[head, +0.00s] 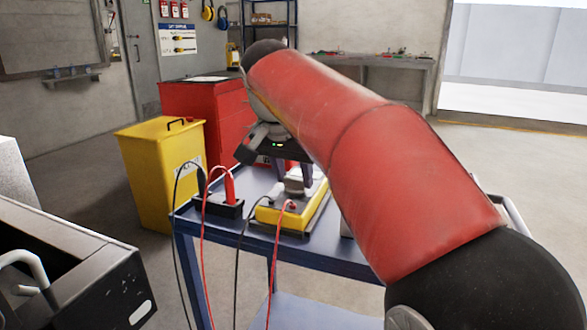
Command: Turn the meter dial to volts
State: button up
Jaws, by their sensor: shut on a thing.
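The yellow meter (268,213) lies on the blue cart (265,240), with a black and a red lead at its near end. My gripper (294,180) points down over the meter, its two fingers shut on the grey meter dial (294,187). The dial is small here and partly hidden by the fingers. I cannot read its markings or which setting it points to. My red arm reaches in from the right and covers part of the cart.
A black holder (222,210) with a red probe (229,185) and a black probe stands left of the meter; their leads hang over the cart's front edge. A yellow bin (155,180) and red cabinet (190,105) stand behind left. A dark metal unit (85,290) is at lower left.

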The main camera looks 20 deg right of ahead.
jog(key=m+p, duration=0.1)
jog(key=m+g+p, duration=0.1)
jog(key=m, duration=0.1)
jog(key=shift+w+a+r+h+p, duration=0.1)
jog(key=shift+r+h+p, duration=0.1)
jog(key=shift+h+p, duration=0.2)
jog(key=shift+w+f+m+g+h+p, duration=0.15)
jog(key=shift+m+g+h+p, duration=0.2)
jog(key=shift+m, duration=0.75)
jog(key=shift+m+g, duration=0.45)
jog(key=shift+m, duration=0.75)
jog(key=o, duration=1)
jog(key=shift+v, duration=3.85)
